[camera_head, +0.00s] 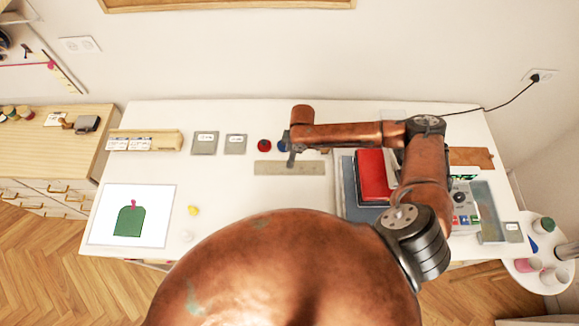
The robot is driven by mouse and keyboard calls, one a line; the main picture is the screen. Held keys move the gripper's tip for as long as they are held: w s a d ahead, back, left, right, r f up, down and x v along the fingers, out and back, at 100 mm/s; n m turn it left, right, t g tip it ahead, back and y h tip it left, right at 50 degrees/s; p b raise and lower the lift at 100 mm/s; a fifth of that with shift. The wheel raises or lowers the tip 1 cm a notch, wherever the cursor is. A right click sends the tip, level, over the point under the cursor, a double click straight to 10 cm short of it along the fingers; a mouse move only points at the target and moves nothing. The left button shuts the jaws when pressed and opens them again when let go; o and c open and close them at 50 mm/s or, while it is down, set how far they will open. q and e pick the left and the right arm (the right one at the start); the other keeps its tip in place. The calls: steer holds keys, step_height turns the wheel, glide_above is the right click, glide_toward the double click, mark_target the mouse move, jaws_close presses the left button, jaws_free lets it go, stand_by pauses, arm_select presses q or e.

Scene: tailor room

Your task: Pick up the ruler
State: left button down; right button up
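The ruler (268,168) is a flat beige-grey strip that lies on the white table, left to right, near the middle. My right arm comes in from the right and reaches left across the table. Its dark gripper (291,162) points down over the ruler, right of the ruler's middle, and covers a small part of its upper edge. Whether the fingers touch the ruler, and whether they are open or shut, is too small to tell. My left gripper is not in view.
A red book (372,175) lies right of the ruler, partly behind my arm. A red spool (264,145) and grey boxes (204,143) stand behind. A white sheet (100,205) with a green piece lies left.

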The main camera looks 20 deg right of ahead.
steer(key=shift+w+a+f+p, duration=0.1)
steer(key=shift+a+f+p, duration=0.1)
steer(key=shift+f, duration=0.9)
steer(key=shift+w+a+f+p, duration=0.1)
steer(key=shift+f+p, duration=0.1)
steer(key=shift+f, duration=0.9)
jaws_close()
